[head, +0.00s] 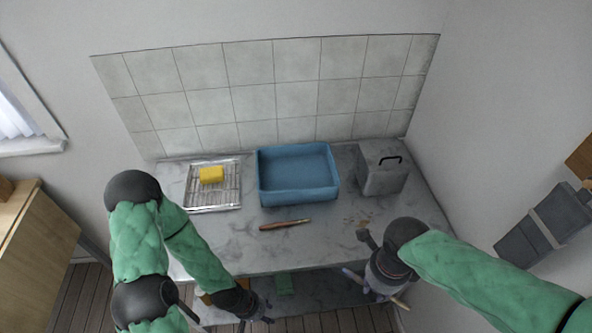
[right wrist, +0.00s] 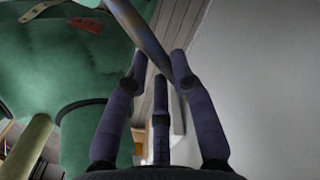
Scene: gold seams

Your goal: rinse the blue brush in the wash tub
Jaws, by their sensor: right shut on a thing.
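The blue wash tub (head: 297,196) stands on the marble counter, at its back middle. My right gripper (head: 375,285) is low at the counter's front right edge, shut on a thin wooden stick (head: 398,303), which looks like a brush handle. The stick crosses between the fingertips in the right wrist view (right wrist: 143,38). Another brush with a red-brown handle (head: 285,225) lies on the counter in front of the tub. My left gripper (head: 256,318) is low before the counter, fingers apart and empty.
A wire rack on a tray (head: 199,194) left of the tub carries a yellow sponge (head: 211,174). A grey box with a black handle (head: 381,175) stands right of the tub. The counter's front middle is mostly clear.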

